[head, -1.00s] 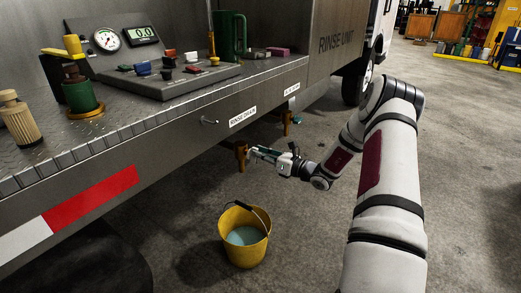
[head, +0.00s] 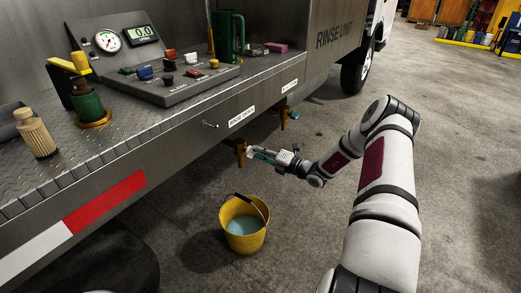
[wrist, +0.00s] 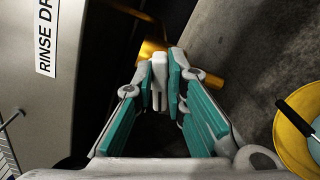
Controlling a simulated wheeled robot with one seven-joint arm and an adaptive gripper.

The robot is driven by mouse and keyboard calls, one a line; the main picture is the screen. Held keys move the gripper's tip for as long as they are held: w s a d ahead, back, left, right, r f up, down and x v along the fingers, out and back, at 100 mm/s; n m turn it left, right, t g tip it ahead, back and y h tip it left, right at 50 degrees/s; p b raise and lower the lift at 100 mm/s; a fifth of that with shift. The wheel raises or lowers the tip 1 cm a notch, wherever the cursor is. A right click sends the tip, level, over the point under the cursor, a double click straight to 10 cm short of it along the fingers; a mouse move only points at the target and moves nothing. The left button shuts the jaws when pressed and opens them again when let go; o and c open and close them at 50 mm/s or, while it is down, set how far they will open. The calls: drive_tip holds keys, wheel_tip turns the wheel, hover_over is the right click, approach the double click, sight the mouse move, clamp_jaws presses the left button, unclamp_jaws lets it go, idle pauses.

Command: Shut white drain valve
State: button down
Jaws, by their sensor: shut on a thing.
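The rinse drain valve (head: 240,147) is a brass-coloured fitting under the truck bed's edge, below the RINSE DRAIN label. Its brass body (wrist: 150,49) also shows in the wrist view, with a white lever handle (wrist: 160,88) between my fingers. My gripper (head: 253,153) reaches the valve from the right. In the wrist view, its teal-padded fingers (wrist: 162,70) are shut on the white handle. The handle is too small to make out in the head view.
A yellow bucket (head: 232,208) with bluish liquid stands on the floor below the valve. A second brass valve (head: 283,112) with a teal handle hangs farther along the edge. A control panel (head: 170,90) and bottles sit on the bed.

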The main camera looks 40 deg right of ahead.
drive_tip(key=shift+d+f+m+p, duration=0.1)
drive_tip(key=shift+f+m+p, duration=0.1)
drive_tip(key=shift+m, duration=0.95)
drive_tip(key=shift+f+m+p, duration=0.15)
drive_tip(key=shift+f+m, duration=0.05)
drive_tip(key=shift+m, duration=0.95)
drive_tip(key=c, duration=1.6)
unclamp_jaws()
drive_tip(key=shift+s, duration=0.1)
drive_tip(key=v, duration=1.1)
drive_tip(key=shift+s, duration=0.4)
drive_tip(key=shift+d+r, duration=0.1)
